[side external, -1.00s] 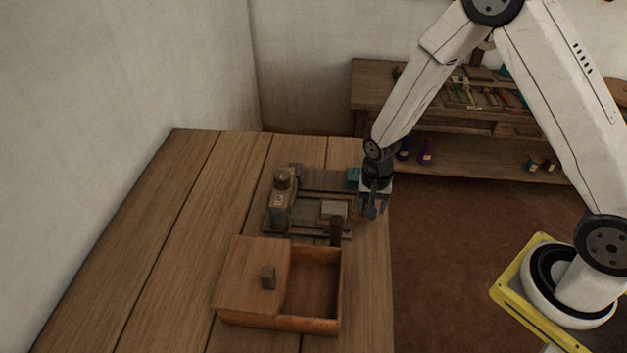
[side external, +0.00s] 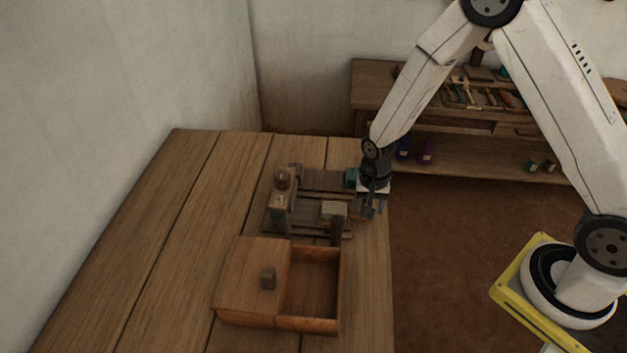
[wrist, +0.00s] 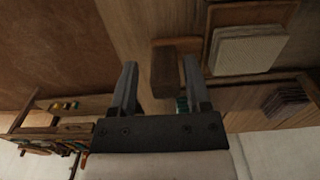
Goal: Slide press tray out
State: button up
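The press (side external: 282,205) stands on the table. Its wooden tray (wrist: 212,28) carries a pale square block (wrist: 248,50), which also shows in the side view (side external: 334,208). A brown wooden handle block (wrist: 165,72) projects from the tray's side towards my gripper. My gripper (wrist: 160,64) is open and points down at the press's right side, by the table edge, and it also shows in the side view (side external: 373,210). In the wrist view the handle appears between the fingers, close to one fingertip. I cannot tell whether they touch.
A wooden box (side external: 250,318) with a half-open lid and small knob stands in front of the press. A dark upright post (side external: 337,230) stands between them. A shelf (side external: 375,85) with tools is at the back. The table's left side is clear.

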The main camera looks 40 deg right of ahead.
jog(key=shift+o, duration=0.8)
jog(key=shift+r, duration=0.1)
jog(key=shift+r, duration=3.15)
